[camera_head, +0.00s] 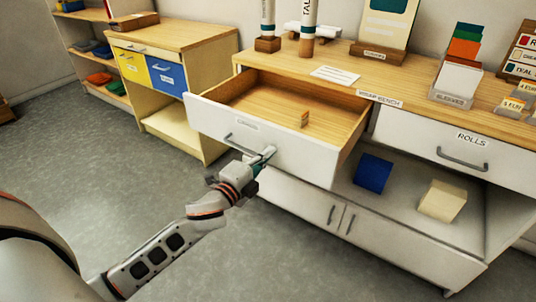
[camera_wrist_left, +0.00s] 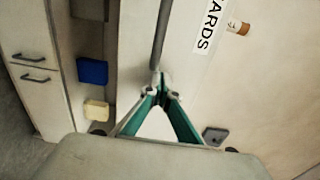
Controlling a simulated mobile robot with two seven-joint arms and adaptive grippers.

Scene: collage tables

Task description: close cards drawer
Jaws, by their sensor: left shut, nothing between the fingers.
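The cards drawer (camera_head: 290,160) is pulled well out of the bench, with its white front and wooden inside showing. A small tan block (camera_head: 304,119) sits inside it. My left gripper (camera_head: 267,155) is shut and empty at the right part of the drawer's dark bar handle (camera_head: 240,144). In the left wrist view, the fingertips of my left gripper (camera_wrist_left: 158,82) meet at the end of the handle (camera_wrist_left: 160,38), beside the label "CARDS" (camera_wrist_left: 207,24). I cannot tell whether they touch the handle. My right gripper is not in view.
The shut rolls drawer (camera_head: 463,150) is to the right, above an open shelf with a blue box (camera_head: 372,173) and a cream box (camera_head: 442,201). Cupboard doors (camera_head: 345,215) are below. The bench top (camera_head: 300,72) holds signs and card holders. Grey floor is clear at left.

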